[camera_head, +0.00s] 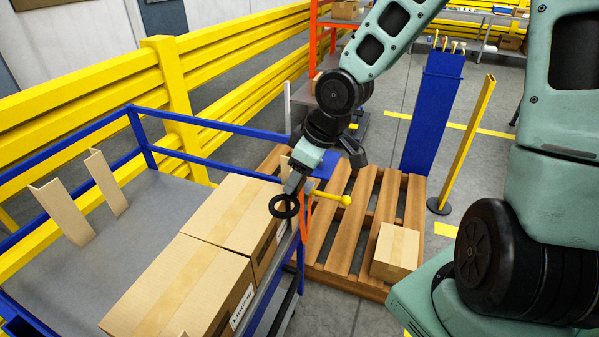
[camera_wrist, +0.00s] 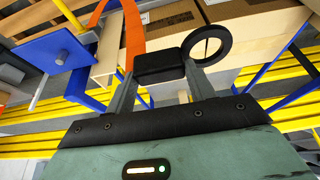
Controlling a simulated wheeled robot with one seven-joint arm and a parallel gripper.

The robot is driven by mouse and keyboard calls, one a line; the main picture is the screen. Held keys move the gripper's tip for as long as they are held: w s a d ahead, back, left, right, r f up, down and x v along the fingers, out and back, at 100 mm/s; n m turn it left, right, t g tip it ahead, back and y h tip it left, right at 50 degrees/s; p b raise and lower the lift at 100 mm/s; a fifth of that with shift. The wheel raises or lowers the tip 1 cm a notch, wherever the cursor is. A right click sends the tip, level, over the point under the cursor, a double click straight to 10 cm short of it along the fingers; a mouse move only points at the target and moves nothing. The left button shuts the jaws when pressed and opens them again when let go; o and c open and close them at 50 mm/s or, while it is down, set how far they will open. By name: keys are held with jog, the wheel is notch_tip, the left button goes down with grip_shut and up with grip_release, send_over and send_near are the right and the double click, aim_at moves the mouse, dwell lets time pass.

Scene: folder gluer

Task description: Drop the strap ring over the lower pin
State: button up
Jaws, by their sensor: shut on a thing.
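A black strap ring (camera_wrist: 222,37) sticks out to one side of a black block (camera_wrist: 160,66) clamped between the fingers of my gripper (camera_wrist: 160,72). An orange strap (camera_wrist: 133,38) loops away from the block. In the wrist view, a blue plate (camera_wrist: 50,50) at left carries a grey pin (camera_wrist: 38,92), apart from the ring. I cannot tell whether this is the lower pin.
A yellow ball-ended bar (camera_head: 335,198) sticks out just right of the ring. Cartons (camera_head: 180,285) lie on the blue-railed cart (camera_head: 60,245). A wooden pallet (camera_head: 345,220) with a small box (camera_head: 396,248) lies to the right. A blue post (camera_head: 430,110) stands behind.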

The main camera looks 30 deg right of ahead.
aim_at(278, 213)
jog(key=s+a+b, duration=0.1)
jog(key=a, duration=0.1)
jog(key=s+a+f+b, duration=0.1)
jog(key=s+a, duration=0.1)
jog(key=s+a+b, duration=0.1)
jog(key=s+a, duration=0.1)
jog(key=shift+s+a+f, duration=0.1)
jog(key=shift+a+f, duration=0.15)
jog(key=shift+a, duration=0.1)
jog(key=s+a+b, duration=0.2)
jog(key=shift+a+f, duration=0.1)
jog(key=shift+a, duration=0.2)
